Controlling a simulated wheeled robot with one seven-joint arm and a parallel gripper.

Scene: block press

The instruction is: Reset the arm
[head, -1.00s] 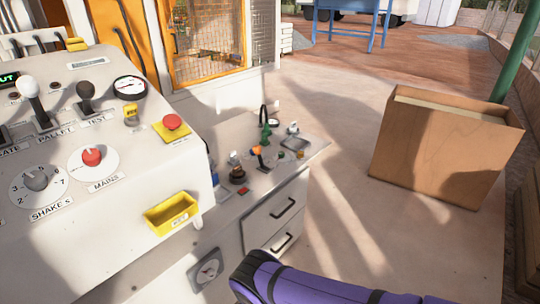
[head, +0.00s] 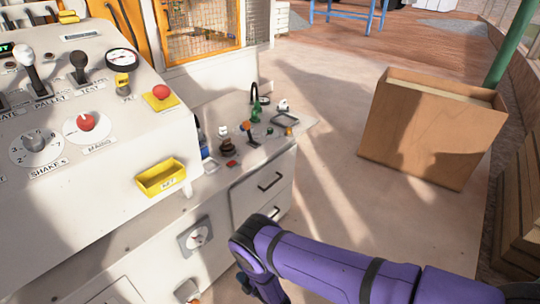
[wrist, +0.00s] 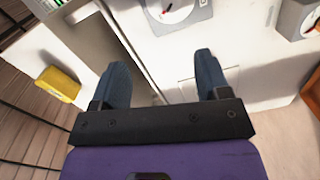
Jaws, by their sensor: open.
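My purple arm (head: 330,265) reaches in from the lower right in the head view. Its gripper end hangs down at the bottom edge there, mostly out of frame. In the wrist view my gripper (wrist: 163,75) is open, its two dark blue fingers well apart. Nothing is between the fingers but the pale cabinet front behind them. I cannot tell the exact gap between the fingertips and the cabinet.
The white control console (head: 90,190) with levers, knobs and a yellow key tray (head: 160,177) fills the left. A counter (head: 235,165) with small items and drawers adjoins it. A large brown box (head: 430,130) stands at right. The floor between is clear.

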